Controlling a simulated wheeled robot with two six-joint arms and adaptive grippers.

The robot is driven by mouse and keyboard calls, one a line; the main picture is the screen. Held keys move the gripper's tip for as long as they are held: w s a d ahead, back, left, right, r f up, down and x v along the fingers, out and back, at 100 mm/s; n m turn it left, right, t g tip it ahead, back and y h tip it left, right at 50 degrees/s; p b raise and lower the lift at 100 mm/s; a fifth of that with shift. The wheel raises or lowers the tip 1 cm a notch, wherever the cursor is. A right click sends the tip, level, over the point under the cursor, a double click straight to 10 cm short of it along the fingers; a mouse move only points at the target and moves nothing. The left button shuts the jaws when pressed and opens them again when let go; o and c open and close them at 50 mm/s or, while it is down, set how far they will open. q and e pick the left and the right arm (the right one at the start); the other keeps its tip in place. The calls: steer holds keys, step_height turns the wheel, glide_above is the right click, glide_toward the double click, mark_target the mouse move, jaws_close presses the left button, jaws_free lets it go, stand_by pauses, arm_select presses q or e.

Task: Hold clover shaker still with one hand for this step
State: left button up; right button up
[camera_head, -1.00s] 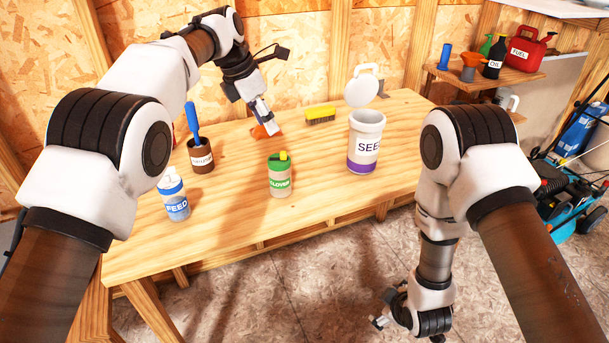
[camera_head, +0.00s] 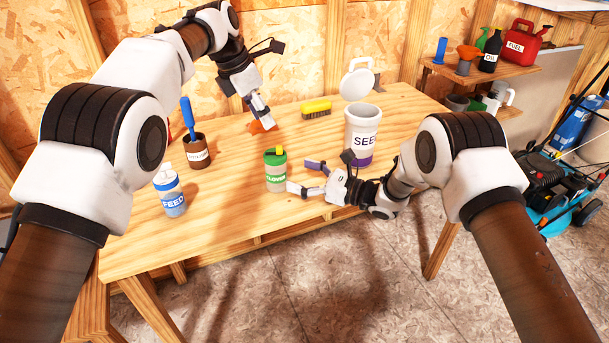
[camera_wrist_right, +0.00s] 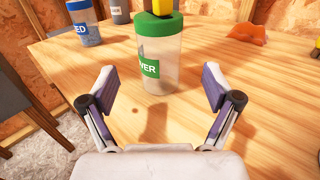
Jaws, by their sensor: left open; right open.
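The clover shaker (camera_head: 275,172), a clear cylinder with a green label, green collar and yellow top, stands upright near the table's front edge. In the right wrist view the shaker (camera_wrist_right: 160,65) stands just ahead of my right gripper (camera_wrist_right: 160,88), roughly centred between its spread fingers, with no contact visible. In the head view my right gripper (camera_head: 301,177) is open and low over the table, to the right of the shaker and pointing at it. My left gripper (camera_head: 264,116) is open, pointing down farther back over an orange object (camera_head: 257,128), which it partly hides.
A yellow brush (camera_head: 316,109) lies at the back. Tabletop (camera_head: 225,205) left of the shaker is clear.

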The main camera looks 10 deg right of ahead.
mark_target(286, 171)
steer(key=x, duration=0.7)
steer(key=shift+a, duration=0.15)
steer(key=c, duration=1.3)
steer(key=shift+c, duration=0.2)
